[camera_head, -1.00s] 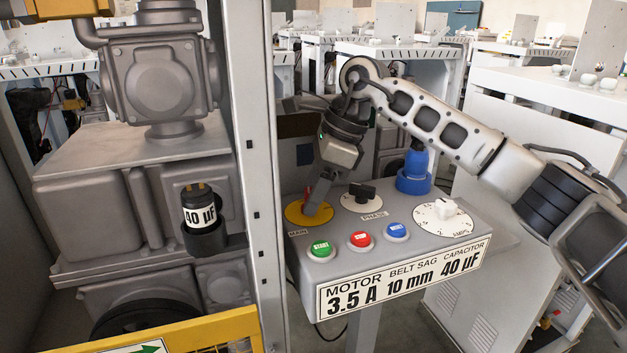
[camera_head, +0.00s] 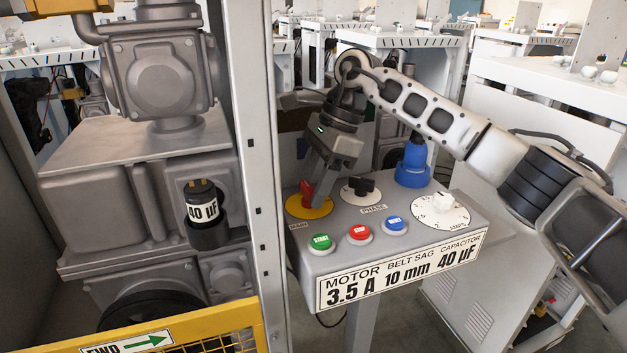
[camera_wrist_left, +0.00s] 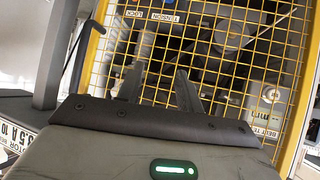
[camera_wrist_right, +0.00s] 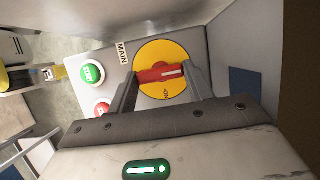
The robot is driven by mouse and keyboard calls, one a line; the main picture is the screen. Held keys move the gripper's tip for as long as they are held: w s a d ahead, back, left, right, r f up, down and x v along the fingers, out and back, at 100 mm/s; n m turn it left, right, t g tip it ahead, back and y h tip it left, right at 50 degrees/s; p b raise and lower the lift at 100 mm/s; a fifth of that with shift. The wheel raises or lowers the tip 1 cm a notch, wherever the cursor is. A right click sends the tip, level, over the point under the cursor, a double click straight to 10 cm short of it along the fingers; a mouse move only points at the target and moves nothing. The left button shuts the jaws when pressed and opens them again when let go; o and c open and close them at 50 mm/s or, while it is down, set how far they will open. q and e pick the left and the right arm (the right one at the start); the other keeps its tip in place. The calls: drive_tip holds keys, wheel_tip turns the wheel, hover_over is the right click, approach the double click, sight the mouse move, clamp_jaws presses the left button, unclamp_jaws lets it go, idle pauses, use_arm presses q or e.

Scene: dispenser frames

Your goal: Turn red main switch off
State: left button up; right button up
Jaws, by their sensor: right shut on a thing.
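The red main switch handle (camera_head: 307,188) sits on a round yellow plate (camera_head: 297,209) at the left of the grey control panel. My right gripper (camera_head: 317,190) reaches down over it from behind. In the right wrist view, the red handle (camera_wrist_right: 160,73) lies between my two fingers, which are shut on its ends. A white line on the handle points towards the right finger, and lettering on the yellow plate (camera_wrist_right: 163,50) shows below it. My left gripper (camera_wrist_left: 160,85) shows only in its wrist view, fingers apart with nothing between them, in front of a yellow mesh guard.
Green (camera_head: 320,242), red (camera_head: 360,233) and blue (camera_head: 394,226) buttons line the panel front. A black phase knob (camera_head: 362,187) and a white amps dial (camera_head: 440,209) lie to the right. A grey post (camera_head: 258,170) stands close left of the panel.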

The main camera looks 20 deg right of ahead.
drive_tip(key=o, duration=1)
drive_tip(key=shift+d+r, duration=0.1)
drive_tip(key=shift+r, duration=0.05)
drive_tip(key=v, duration=1.5)
drive_tip(key=shift+r, duration=0.4)
drive_tip(key=shift+f, duration=0.1)
